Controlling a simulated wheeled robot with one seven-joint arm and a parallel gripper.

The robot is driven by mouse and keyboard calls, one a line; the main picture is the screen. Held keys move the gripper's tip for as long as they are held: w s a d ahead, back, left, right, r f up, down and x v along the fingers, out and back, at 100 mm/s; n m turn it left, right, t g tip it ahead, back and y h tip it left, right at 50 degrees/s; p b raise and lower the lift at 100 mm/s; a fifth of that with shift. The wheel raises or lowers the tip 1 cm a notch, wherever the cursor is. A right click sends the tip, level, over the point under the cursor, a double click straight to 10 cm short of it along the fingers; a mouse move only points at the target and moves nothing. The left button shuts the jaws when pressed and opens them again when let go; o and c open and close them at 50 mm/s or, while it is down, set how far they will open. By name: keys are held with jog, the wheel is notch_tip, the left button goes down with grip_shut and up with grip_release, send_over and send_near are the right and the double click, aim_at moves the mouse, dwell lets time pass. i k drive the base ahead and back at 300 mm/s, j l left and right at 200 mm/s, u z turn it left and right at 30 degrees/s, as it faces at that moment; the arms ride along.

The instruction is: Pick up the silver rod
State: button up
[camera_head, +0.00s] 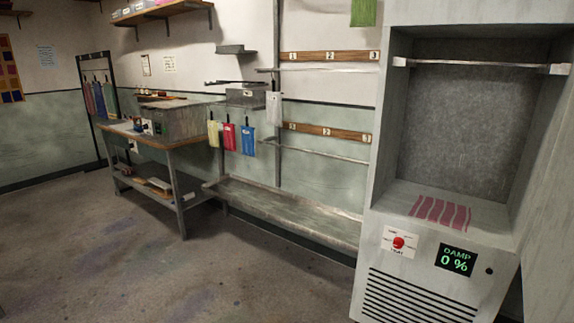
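A silver rod (478,66) spans the top of the open recess in the grey cabinet (377,190), level, with its ends at the side walls. Two other long pale metal bars are on the far wall: an upper bar (325,69) below a numbered wooden strip, and a lower bar (318,151) below another such strip. I cannot tell for certain which of these the task's silver rod is. Thin dark rods (230,82) lie above a small grey box. My gripper is not in view.
A long metal trough (285,212) runs along the wall. Red, blue and yellow cloths hang above it. A workbench (150,133) stands left. The floor (110,255) in front is clear.

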aim_at(448, 62)
jog(key=k+l+z, duration=0.15)
jog(key=l, duration=0.7)
jog(key=l+z, duration=0.1)
jog(key=l, duration=0.7)
jog(key=j+u, duration=0.15)
jog(key=u, duration=1.95)
jog(key=i+j+z, duration=0.2)
jog(key=i, duration=0.25)
jog(key=i+z, duration=0.2)
jog(key=i, duration=0.25)
jog(key=i+l+z, duration=0.25)
jog(key=i+z, duration=1.65)
jog(key=i+j+z, duration=0.1)
jog(key=z, duration=0.3)
jog(key=i+j+z, duration=0.25)
jog(key=i+z, duration=0.2)
jog(key=k, duration=0.05)
